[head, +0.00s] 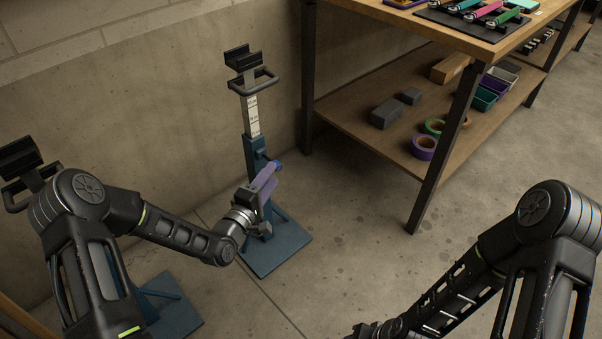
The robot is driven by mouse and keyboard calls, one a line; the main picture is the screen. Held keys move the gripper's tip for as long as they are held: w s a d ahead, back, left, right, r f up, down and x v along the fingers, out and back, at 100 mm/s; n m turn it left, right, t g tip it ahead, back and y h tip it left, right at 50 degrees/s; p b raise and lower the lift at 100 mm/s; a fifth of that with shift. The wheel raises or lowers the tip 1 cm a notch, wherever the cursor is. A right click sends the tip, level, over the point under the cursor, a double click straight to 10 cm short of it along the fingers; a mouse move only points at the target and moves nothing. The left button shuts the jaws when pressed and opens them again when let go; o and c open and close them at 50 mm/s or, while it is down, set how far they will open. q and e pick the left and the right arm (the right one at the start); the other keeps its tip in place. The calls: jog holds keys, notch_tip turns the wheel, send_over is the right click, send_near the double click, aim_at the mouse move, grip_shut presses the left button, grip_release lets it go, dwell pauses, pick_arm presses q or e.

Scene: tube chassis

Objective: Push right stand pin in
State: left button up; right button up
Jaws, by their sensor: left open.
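The right stand (252,153) is upright near the wall, with a blue lower post, a pale marked upper post, a black cradle on top and a blue base plate (288,248). A small blue knob (278,164), which looks like its pin, shows at the side of the post. My left gripper (268,176) is open at the post, its purple-grey fingers close to the knob. Whether they touch it I cannot tell. The gripper hides part of the lower post. My right arm comes in at the lower right, and its gripper is out of the picture.
A second stand is mostly hidden behind my left arm; its black cradle (20,158) and blue base (172,306) show. A wooden workbench (450,33) with a loaded lower shelf (343,107) stands at the right. The concrete floor (350,265) between is clear.

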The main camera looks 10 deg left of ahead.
aim_at(269, 160)
pick_arm(q)
jog(key=shift+r, duration=0.1)
jog(key=b+x, duration=0.2)
jog(key=x, duration=0.5)
jog(key=shift+w, duration=0.35)
jog(key=shift+d, duration=0.15)
grip_shut()
dwell(0.3)
dwell(0.9)
